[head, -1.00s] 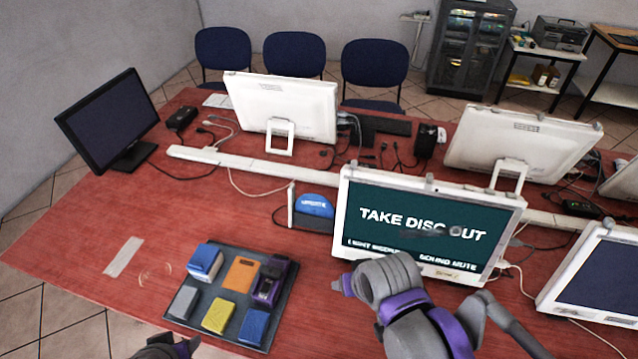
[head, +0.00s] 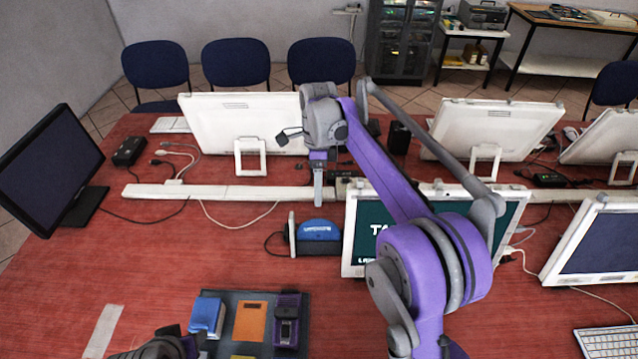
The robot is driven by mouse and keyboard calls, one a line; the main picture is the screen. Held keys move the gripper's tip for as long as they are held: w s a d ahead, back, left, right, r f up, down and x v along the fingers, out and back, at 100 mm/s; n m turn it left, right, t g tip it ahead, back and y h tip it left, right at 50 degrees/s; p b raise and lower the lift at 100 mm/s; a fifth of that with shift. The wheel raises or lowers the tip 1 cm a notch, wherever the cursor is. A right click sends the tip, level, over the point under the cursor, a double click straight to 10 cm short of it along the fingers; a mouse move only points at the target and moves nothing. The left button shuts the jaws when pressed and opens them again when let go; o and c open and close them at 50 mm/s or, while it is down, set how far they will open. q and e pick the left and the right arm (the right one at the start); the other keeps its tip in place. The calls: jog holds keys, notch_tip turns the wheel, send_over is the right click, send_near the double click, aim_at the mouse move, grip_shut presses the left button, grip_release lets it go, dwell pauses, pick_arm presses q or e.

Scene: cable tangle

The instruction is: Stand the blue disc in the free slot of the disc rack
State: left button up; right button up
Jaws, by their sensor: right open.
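A blue rounded piece with white lettering (head: 318,229), which looks like the blue disc, stands upright in a dark holder (head: 318,247) left of the teal screen. A white upright panel (head: 292,234) is at its left side. I cannot tell if the holder is the disc rack, and I make out no free slot. My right gripper (head: 318,194) is open and points down, just above and behind the disc in the picture, apart from it; its fingers show edge-on. My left gripper (head: 172,347) is partly cut off at the bottom edge, its jaws unclear.
The teal screen (head: 432,264) stands right of the holder, partly hidden by my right arm. A dark tray (head: 260,297) with coloured blocks lies at the front. A white cable channel (head: 225,192) runs behind. White monitors stand around.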

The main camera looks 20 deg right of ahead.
pick_arm(q)
jog(key=s+f+b, duration=0.3)
jog(key=f+b, duration=0.2)
jog(key=f, duration=0.2)
pick_arm(e)
jog(key=shift+x, duration=5.05)
pick_arm(q)
jog(key=shift+d, duration=0.1)
pick_arm(e)
jog(key=shift+r, duration=0.1)
grip_shut()
jog(key=shift+p+v, duration=1.6)
jog(key=shift+v, duration=1.3)
pick_arm(q)
jog(key=w+r+p, duration=0.3)
jog(key=w+r, duration=0.1)
jog(key=r, duration=0.5)
pick_arm(e)
send_near(319, 219)
jog(key=shift+w+v, duration=0.25)
jog(key=shift+v, duration=1)
pick_arm(q)
jog(key=shift+r, duration=0.15)
pick_arm(e)
jog(key=shift+s+d, duration=0.1)
